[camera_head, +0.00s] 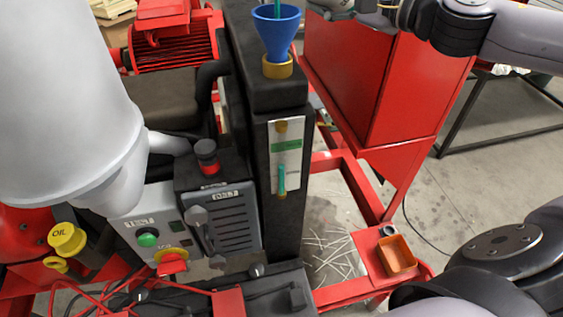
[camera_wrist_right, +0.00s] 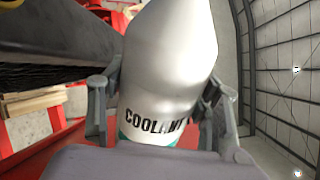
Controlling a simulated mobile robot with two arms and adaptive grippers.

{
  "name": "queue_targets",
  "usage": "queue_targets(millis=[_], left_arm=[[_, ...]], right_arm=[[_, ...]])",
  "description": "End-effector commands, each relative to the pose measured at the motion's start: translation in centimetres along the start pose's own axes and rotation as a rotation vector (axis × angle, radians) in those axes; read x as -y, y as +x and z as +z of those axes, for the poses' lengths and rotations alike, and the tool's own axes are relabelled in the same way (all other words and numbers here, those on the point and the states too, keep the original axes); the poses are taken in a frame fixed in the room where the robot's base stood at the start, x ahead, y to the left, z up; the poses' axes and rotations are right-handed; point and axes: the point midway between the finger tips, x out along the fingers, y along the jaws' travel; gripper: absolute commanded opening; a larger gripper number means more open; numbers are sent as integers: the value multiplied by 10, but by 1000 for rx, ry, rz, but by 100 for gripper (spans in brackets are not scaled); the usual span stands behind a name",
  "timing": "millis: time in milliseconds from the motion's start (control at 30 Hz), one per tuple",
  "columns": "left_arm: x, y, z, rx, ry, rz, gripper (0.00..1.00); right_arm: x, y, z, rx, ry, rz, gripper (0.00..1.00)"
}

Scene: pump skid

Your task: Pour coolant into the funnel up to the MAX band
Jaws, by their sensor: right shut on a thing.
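The blue funnel (camera_head: 270,35) stands upright in a brass collar (camera_head: 278,67) on top of a black tank (camera_head: 281,97). A teal stream (camera_head: 277,8) comes down into the funnel from above the frame. The sight gauge (camera_head: 293,165) on the tank front has a green band (camera_head: 286,145); teal fluid (camera_head: 282,180) in its tube tops out a little below that band. In the right wrist view, my right gripper (camera_wrist_right: 160,105) is shut around a pale bottle (camera_wrist_right: 170,60) lettered COOLANT. The bottle is outside the head view. My left gripper is not in view.
A red cabinet (camera_head: 365,75) stands right of the tank. A control box (camera_head: 215,215) with knobs and a lever is at its left. A yellow OIL cap (camera_head: 67,238) is lower left. An orange bin (camera_head: 396,255) sits on the red frame at lower right.

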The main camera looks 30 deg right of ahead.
Motion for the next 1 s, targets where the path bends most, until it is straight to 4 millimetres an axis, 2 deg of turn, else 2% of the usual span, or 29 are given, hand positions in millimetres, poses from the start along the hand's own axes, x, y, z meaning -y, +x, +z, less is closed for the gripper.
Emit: queue_targets(millis=[1000], left_arm=[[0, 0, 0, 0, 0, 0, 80]], right_arm=[[5, 0, 0, 0, -44, -4, 22]])
